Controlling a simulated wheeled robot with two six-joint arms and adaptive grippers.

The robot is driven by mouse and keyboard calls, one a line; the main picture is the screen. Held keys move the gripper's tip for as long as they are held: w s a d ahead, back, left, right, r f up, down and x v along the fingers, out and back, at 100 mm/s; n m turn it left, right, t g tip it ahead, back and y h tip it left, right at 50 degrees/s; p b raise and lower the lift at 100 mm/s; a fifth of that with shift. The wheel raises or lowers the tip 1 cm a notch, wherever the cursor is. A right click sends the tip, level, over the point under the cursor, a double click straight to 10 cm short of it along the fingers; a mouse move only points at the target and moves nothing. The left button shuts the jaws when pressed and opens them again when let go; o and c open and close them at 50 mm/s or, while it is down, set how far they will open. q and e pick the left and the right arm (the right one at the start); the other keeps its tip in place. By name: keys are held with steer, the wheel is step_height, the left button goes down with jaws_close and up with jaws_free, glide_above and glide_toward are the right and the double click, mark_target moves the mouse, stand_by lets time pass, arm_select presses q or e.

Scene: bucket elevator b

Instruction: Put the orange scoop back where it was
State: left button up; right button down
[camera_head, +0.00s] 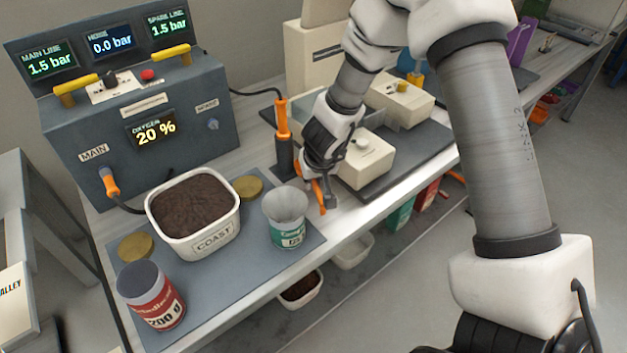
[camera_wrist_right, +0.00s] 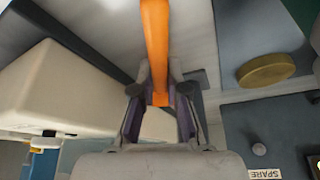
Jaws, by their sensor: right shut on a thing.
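My right gripper (camera_head: 324,190) is shut on the orange scoop (camera_head: 319,194), low over the bench near its front edge. In the right wrist view the scoop (camera_wrist_right: 155,40) shows as a long orange bar between the fingers (camera_wrist_right: 160,88). It runs up out of the picture, so its far end is hidden. I cannot tell whether it touches the bench. A white tub labelled COAST (camera_head: 209,245), filled with dark brown grounds, stands on a grey mat to the left. My left gripper is not in view.
A green-labelled can (camera_head: 285,232) stands left of the gripper, a red-labelled jar (camera_head: 150,310) farther left. A dark holder with an orange-handled wand (camera_head: 282,118) stands just behind. A cream block (camera_head: 366,163) is close on the right. A bare bench strip (camera_head: 350,209) lies in front.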

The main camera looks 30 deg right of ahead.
steer(key=shift+w+a+f, duration=0.1)
steer(key=shift+w, duration=0.2)
steer(key=c, duration=1.2)
jaws_free()
steer(key=shift+s, duration=0.2)
steer(key=p+v, duration=0.6)
steer(key=v, duration=0.6)
steer(key=shift+p, duration=0.3)
